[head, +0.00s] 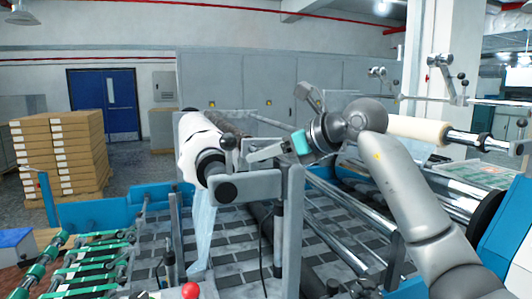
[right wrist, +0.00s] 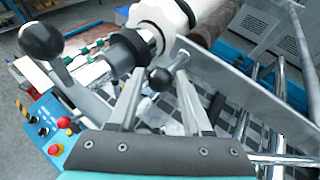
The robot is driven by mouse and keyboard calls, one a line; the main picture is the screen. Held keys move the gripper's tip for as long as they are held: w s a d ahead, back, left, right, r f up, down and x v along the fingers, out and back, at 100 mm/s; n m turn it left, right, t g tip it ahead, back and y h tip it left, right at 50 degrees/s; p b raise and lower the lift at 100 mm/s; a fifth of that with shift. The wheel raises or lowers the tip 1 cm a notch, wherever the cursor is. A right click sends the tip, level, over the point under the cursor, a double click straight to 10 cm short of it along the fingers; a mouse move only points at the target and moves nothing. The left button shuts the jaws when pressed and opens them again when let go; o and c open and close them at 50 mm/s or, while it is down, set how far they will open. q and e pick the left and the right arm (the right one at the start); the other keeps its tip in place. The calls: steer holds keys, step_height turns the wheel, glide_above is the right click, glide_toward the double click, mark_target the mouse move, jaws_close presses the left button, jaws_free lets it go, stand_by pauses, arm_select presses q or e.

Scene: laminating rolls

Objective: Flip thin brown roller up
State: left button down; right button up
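The thin brown roller (head: 228,126) lies behind the thick white roll (head: 195,140) in the head view. Its brown surface also shows at the top of the right wrist view (right wrist: 214,22). A black ball knob (head: 228,143) on a lever stands by the near end of the rollers. My right gripper (head: 250,156) reaches in from the right at this knob. In the right wrist view, its two fingers are apart, with the ball knob (right wrist: 160,78) between their tips. I see no firm grip on the knob. My left gripper is not in view.
A grey metal side frame (head: 250,187) stands just below my right gripper. Another black ball knob (right wrist: 41,40) shows at left in the wrist view. A cream roll (head: 417,130) lies at right. Stacked boxes (head: 60,150) stand far left.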

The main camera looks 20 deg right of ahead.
jaws_close()
stand_by(1.0)
